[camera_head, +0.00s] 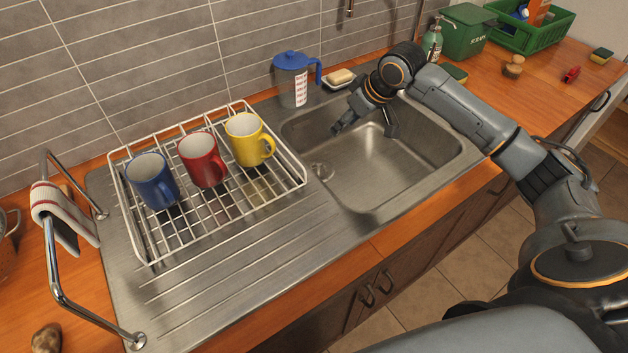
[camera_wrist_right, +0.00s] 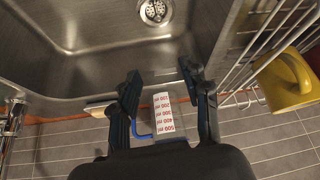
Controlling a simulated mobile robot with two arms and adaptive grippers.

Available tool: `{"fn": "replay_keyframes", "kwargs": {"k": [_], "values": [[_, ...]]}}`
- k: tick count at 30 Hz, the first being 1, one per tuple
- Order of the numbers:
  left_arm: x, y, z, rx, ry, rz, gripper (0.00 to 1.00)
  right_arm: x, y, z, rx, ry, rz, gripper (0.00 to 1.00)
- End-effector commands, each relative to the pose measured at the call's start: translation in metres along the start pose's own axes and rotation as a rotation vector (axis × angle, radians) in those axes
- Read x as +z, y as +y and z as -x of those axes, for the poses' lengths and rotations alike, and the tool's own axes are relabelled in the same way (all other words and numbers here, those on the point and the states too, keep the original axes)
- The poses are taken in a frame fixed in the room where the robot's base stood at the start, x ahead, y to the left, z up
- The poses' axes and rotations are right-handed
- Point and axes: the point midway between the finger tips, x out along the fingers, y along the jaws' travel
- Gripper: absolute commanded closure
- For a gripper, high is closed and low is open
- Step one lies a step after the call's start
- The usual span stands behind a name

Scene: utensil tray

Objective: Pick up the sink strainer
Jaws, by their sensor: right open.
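The sink strainer (camera_head: 322,171) is a small round metal piece with holes, on the floor of the steel sink (camera_head: 437,160) near its left wall. In the right wrist view the strainer (camera_wrist_right: 155,11) is at the top edge, partly cut off, beyond the fingertips. My right gripper (camera_head: 363,130) is over the back part of the sink, behind and to the right of the strainer and apart from it. In the right wrist view its fingers (camera_wrist_right: 160,72) are spread with nothing held between them. My left gripper is in neither view.
A white wire rack (camera_head: 143,235) with a blue mug (camera_head: 152,182), a red mug (camera_head: 203,160) and a yellow mug (camera_head: 247,140) stands left of the sink. A blue-lidded measuring jug (camera_head: 291,82) and a soap dish (camera_head: 338,80) stand behind it. The sink floor around the strainer is clear.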

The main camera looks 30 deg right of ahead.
Motion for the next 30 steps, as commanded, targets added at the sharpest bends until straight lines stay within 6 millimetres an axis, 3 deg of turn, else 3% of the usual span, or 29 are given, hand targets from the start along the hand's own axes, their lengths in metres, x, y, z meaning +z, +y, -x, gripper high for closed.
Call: {"fn": "replay_keyframes", "kwargs": {"k": [1,7,13,24,30], "values": [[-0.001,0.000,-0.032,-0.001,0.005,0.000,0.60,0.016,0.000,-0.028,0.000,-0.001,0.000,0.54],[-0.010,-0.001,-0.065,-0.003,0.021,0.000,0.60,0.032,0.000,-0.056,0.001,0.000,0.000,0.54],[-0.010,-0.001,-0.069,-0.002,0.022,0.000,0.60,0.035,0.000,-0.069,-0.002,-0.001,-0.001,0.54],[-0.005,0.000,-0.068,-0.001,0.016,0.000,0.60,0.034,-0.001,-0.135,-0.001,-0.001,-0.002,0.54],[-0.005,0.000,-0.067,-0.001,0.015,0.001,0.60,0.033,-0.001,-0.148,-0.001,0.000,0.000,0.54]]}}
